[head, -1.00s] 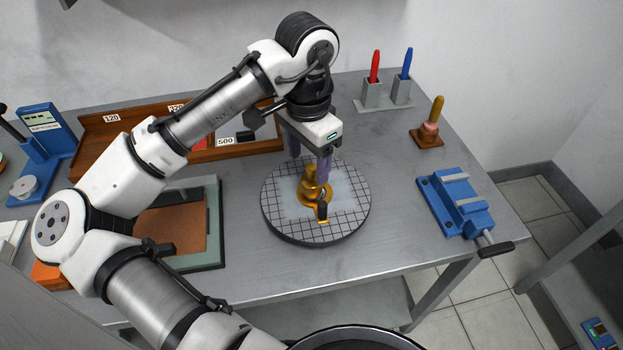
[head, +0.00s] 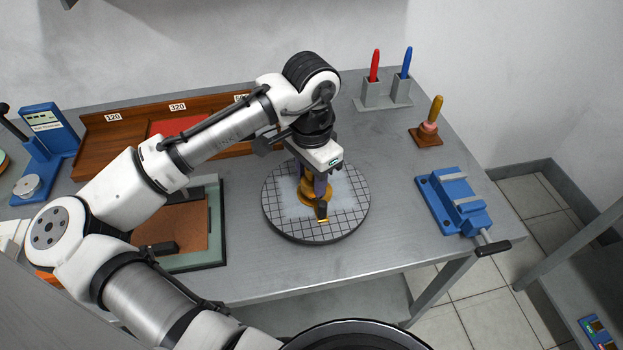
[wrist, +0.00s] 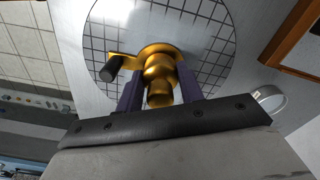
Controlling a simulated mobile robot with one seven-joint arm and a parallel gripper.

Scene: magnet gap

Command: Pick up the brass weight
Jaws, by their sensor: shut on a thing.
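The brass weight (wrist: 158,68) stands on a round grid-marked plate (head: 350,222) on the bench. It has a wide base and a narrower knob. My gripper (wrist: 160,88) has its two purple fingers on either side of the weight's upper part, shut on it. In the head view, my gripper (head: 312,185) hides most of the weight, and its golden base (head: 306,197) shows below the fingers. A short black-handled brass piece (head: 321,212) lies at the weight's front edge. I cannot tell any gap between the weight and the plate.
A blue vise (head: 457,203) stands at the right. A wooden tray (head: 105,150) and a green-framed board (head: 213,245) lie to the left. Bare bench surrounds the plate.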

